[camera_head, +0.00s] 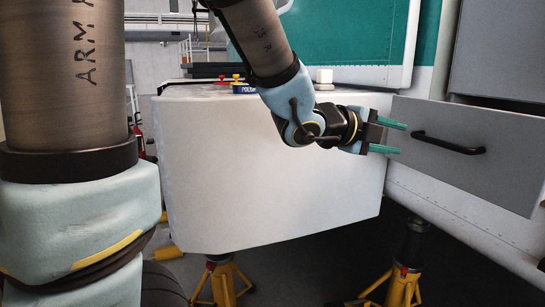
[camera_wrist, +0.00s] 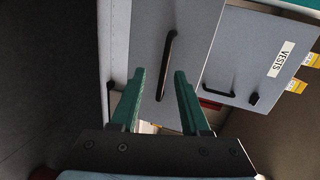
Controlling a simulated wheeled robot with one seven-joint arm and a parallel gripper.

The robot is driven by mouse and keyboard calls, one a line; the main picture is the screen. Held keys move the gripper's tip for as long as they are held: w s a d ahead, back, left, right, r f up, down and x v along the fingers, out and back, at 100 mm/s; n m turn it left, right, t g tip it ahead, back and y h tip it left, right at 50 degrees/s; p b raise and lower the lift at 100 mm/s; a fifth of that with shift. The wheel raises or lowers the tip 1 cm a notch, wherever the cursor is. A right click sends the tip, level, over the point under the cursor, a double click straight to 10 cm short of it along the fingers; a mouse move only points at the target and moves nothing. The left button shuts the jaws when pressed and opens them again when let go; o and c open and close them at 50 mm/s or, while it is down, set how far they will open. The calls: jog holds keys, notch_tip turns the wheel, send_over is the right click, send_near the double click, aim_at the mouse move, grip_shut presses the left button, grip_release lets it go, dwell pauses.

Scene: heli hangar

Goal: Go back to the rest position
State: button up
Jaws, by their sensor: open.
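My gripper (camera_head: 395,137) is open, with two green fingers apart and nothing between them. In the head view it points right, in front of a grey drawer front with a black handle (camera_head: 449,143). The fingertips look close to the drawer front (camera_head: 490,160), left of the handle; whether they touch it I cannot tell. In the wrist view my gripper (camera_wrist: 160,100) shows both fingers apart, and the black handle (camera_wrist: 166,65) lies ahead between and above the tips. The drawer appears to stand out from the cabinet.
A large white rounded body (camera_head: 265,170) stands left of the drawer on yellow jack stands (camera_head: 225,283). A blue "POLISH" tin (camera_head: 243,88) and a white item (camera_head: 323,76) rest on top. A panel labelled "VESTS" (camera_wrist: 281,59) shows in the wrist view.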

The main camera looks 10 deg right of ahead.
jog(key=w+a+f+n+t+y+p, duration=0.25)
jog(key=w+a+n+y, duration=0.35)
jog(key=a, duration=0.3)
jog(key=w+a+f+n+t+y+p, duration=0.1)
jog(key=w+a+f+n+y, duration=0.3)
jog(key=a+n, duration=0.45)
jog(key=s+a+f+n+g+y+p, duration=0.1)
jog(key=s+a+f+n+g, duration=0.1)
jog(key=a+n, duration=0.3)
jog(key=s+a+f+n+g+y+p, duration=0.1)
jog(key=s+a+f+n+g, duration=0.1)
jog(key=s+a+n, duration=0.2)
jog(key=s+a+f+n+g+y+p, duration=0.1)
jog(key=s+a+f+n+g+y, duration=0.1)
jog(key=a+n, duration=0.5)
jog(key=s+a+g, duration=0.1)
jog(key=a, duration=0.1)
jog(key=shift+a+p, duration=0.35)
jog(key=shift+a, duration=0.05)
